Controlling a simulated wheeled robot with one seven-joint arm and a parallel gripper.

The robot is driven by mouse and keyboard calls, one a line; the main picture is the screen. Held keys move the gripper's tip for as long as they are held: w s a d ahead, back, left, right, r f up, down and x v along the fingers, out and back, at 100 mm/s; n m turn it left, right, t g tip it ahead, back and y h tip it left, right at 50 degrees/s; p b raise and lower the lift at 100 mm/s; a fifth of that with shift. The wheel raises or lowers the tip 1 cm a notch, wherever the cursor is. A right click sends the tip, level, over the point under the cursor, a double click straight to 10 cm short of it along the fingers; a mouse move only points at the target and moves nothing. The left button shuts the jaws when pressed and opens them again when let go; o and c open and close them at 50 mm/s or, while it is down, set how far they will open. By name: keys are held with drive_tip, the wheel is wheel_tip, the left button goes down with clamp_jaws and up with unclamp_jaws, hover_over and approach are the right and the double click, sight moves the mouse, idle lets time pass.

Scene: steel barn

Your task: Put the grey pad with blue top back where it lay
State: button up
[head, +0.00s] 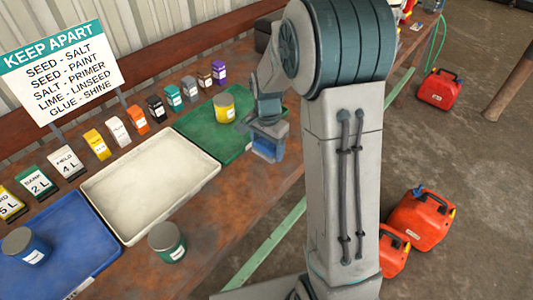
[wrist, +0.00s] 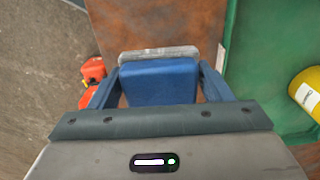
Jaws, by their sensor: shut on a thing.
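My gripper (head: 268,135) is shut on the grey pad with blue top (head: 267,152). In the wrist view, the pad (wrist: 160,82) sits between the two fingers of my gripper (wrist: 158,78), blue face toward the camera, with a pale grey edge beyond it. The pad is at the front right edge of the green tray, over the brown bench (head: 215,185) near its front edge. I cannot tell whether it touches the bench. My arm hides part of the bench behind it.
The green tray (head: 203,142) holds a yellow can (head: 224,108). A cream tray (head: 150,185) is empty; a blue tray (head: 75,255) holds a blue can (head: 27,246). A green can (head: 167,243) stands at the bench's front. Red fuel cans (head: 421,220) stand on the floor.

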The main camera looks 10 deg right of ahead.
sight(267, 163)
drive_tip(key=shift+f, duration=2)
drive_tip(key=shift+f, duration=0.1)
drive_tip(key=o, duration=0.9)
wheel_tip(267, 163, up, 12)
drive_tip(key=shift+s+r+n+t, duration=0.7)
drive_tip(key=shift+s+n, duration=1.1)
drive_tip(key=shift+s, duration=1.7)
drive_tip(key=shift+s+r+n+t, duration=0.3)
drive_tip(key=shift+s+r+n, duration=1.1)
drive_tip(key=shift+s, duration=2.1)
drive_tip(key=shift+s+r+n+t, duration=0.45)
drive_tip(key=shift+s+n, duration=1.75)
drive_tip(key=shift+s, duration=1.3)
